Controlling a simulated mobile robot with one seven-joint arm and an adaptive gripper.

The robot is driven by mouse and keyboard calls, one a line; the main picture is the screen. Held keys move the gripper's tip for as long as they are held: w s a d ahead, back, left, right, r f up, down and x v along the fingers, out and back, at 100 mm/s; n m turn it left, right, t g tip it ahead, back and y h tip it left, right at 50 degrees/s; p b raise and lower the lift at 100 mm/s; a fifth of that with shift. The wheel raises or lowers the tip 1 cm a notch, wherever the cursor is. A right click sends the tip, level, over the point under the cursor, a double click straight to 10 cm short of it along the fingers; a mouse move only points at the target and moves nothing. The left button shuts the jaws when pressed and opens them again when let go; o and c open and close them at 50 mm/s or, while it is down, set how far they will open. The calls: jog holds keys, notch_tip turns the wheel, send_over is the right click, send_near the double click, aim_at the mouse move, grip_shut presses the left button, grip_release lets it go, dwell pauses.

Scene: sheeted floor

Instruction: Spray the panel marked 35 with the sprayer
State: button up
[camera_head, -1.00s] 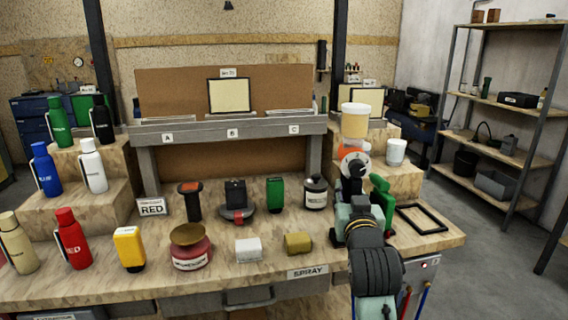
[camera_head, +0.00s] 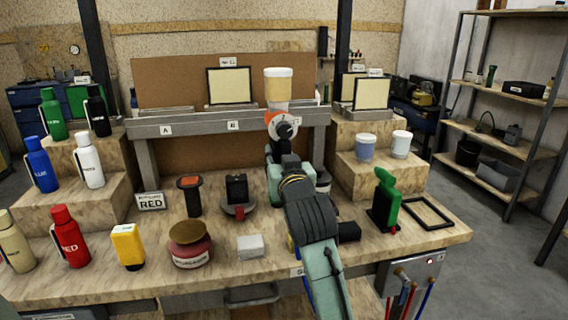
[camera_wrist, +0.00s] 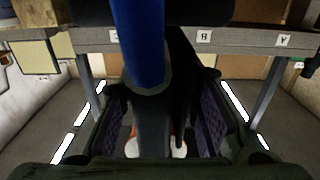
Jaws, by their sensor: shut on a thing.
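My gripper (camera_head: 276,158) is raised above the bench, right of its middle, and shut on the sprayer (camera_head: 284,127). The sprayer has an orange and grey-white body and a tall cup (camera_head: 278,84) with pale yellow contents and a white top. In the wrist view, the dark finger pads flank an orange and white part low in the picture; a blue cylinder (camera_wrist: 140,40) fills the top. A cream panel (camera_head: 230,86) with a dark frame stands above the rail near B; its label is too small to read surely. Another framed panel (camera_head: 371,94) stands on the right riser, label unreadable.
A grey rail (camera_head: 200,127) with lettered slots crosses the bench. Bottles stand on left steps. A green tool (camera_head: 385,200), an empty black frame (camera_head: 428,213) and two cups (camera_head: 366,147) are at right.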

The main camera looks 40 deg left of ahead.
jog(key=s+a+p, duration=0.3)
jog(key=s+a, duration=0.9)
jog(key=s, duration=0.3)
jog(key=shift+a+r, duration=0.2)
jog(key=shift+a, duration=0.15)
jog(key=shift+s, duration=0.1)
